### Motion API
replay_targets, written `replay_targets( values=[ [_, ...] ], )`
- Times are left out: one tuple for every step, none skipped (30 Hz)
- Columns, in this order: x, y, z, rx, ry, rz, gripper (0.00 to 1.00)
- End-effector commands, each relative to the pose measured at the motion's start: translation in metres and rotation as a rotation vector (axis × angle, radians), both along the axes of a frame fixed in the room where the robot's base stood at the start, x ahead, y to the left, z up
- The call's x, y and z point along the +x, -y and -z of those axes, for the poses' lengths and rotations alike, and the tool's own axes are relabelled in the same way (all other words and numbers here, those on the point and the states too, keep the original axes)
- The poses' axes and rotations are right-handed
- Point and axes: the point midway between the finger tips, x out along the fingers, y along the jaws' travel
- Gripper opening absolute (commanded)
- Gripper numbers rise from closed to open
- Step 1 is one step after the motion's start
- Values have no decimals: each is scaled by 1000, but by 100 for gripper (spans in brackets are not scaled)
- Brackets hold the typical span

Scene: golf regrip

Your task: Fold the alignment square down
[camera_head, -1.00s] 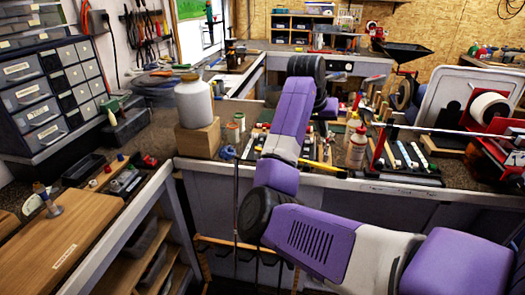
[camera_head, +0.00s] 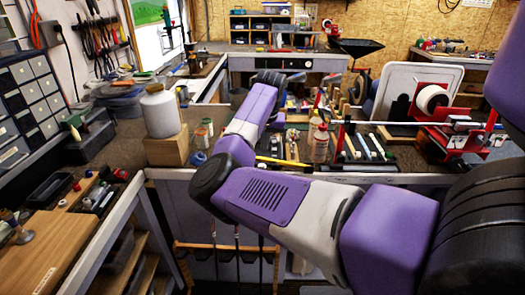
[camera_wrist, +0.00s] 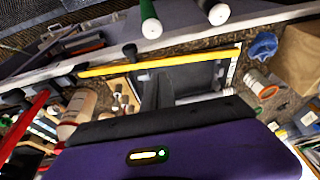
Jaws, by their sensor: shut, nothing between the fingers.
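I cannot tell for sure which part is the alignment square. A golf club shaft (camera_head: 400,124) lies level across a red stand (camera_head: 344,140) and a red clamp unit (camera_head: 466,145) on the bench at the right. My gripper (camera_wrist: 165,88) shows in the wrist view as a dark, shut pair of fingers with nothing between them. It points over a dark tray (camera_wrist: 205,76) with a yellow bar (camera_wrist: 160,62) along one side. The yellow bar also shows in the head view (camera_head: 285,163). My arm hides the gripper in the head view.
A white bottle (camera_head: 160,112) stands on a wooden block (camera_head: 167,150) left of my arm. Glue bottles (camera_head: 320,142) and several grips (camera_head: 368,145) stand to the right. Clubs (camera_head: 238,255) hang from a wooden rack (camera_head: 222,246) below the bench edge.

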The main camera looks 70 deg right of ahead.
Motion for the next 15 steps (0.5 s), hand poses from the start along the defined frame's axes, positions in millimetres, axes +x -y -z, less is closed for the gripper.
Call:
replay_targets(
  values=[
    [2,0,7,4,-1,-1,0],
    [2,-1,12,3,-1,0,0],
    [3,-1,18,3,-2,0,0],
    [4,-1,22,2,-2,0,0],
    [4,-1,25,2,-1,0,0],
    [5,-1,29,2,-1,0,0],
    [5,-1,32,1,-1,0,0],
    [6,-1,34,1,0,1,0],
    [6,-1,37,1,0,1,0],
    [7,-1,38,1,0,1,0],
    [7,-1,39,0,0,0,0],
    [7,-1,40,-1,-1,0,0],
    [7,-1,41,-1,-1,0,0],
    [7,-1,41,-1,-1,0,0],
    [7,-1,42,-1,-1,0,0]
  ],
)
